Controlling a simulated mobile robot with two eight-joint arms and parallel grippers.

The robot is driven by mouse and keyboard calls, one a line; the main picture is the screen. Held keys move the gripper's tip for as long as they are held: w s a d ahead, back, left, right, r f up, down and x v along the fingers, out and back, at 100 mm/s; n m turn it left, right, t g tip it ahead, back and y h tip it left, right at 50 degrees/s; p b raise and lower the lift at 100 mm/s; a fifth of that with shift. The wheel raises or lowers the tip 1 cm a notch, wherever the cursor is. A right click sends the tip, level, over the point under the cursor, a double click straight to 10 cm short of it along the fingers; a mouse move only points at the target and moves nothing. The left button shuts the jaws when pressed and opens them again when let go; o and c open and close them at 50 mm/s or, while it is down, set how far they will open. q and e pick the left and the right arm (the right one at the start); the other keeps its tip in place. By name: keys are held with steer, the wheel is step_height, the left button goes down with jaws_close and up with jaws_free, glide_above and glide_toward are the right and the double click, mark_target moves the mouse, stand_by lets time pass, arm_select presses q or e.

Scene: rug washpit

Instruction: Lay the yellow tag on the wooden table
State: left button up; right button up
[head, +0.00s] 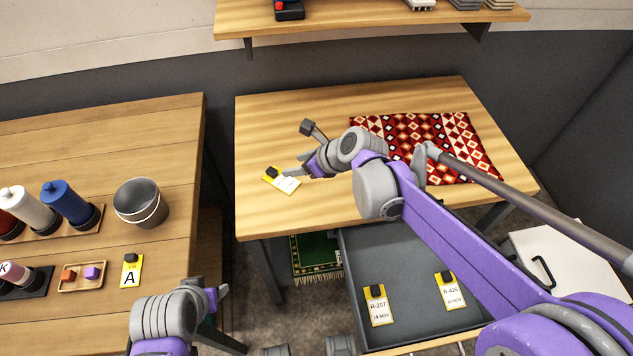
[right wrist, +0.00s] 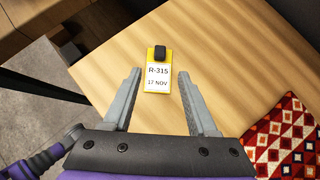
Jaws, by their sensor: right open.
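The yellow tag (head: 282,180) with a black clip lies flat on the wooden table (head: 270,130), near its left front edge. In the right wrist view the tag (right wrist: 157,72) reads R-315, 17 NOV. My right gripper (head: 297,165) is open beside the tag. In the right wrist view its fingers (right wrist: 160,72) are spread, with the tag between and just beyond their tips and nothing held. My left gripper (head: 221,291) is low at the left table's front right; its jaws are not clear.
A red patterned rug (head: 430,145) lies on the wooden table. An open grey drawer (head: 400,265) below holds two yellow tags (head: 378,305) (head: 450,291). The left table carries a metal bucket (head: 141,202), bottles (head: 66,202) and an "A" tag (head: 131,271). A shelf (head: 360,17) hangs above.

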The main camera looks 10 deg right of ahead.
steer(key=s+d+f+n+h, duration=0.2)
steer(key=s+d+n, duration=0.2)
steer(key=s+n, duration=0.4)
steer(key=s+d+f+n+g+h, duration=0.1)
steer(key=s+d+f+n+h, duration=0.1)
steer(key=s+d+n, duration=0.3)
steer(key=s+d+f+n+h, duration=0.2)
steer(key=s+d+n, duration=0.2)
steer(key=s+n, duration=0.8)
steer(key=shift+d+n, duration=0.4)
steer(key=shift+n, duration=0.6)
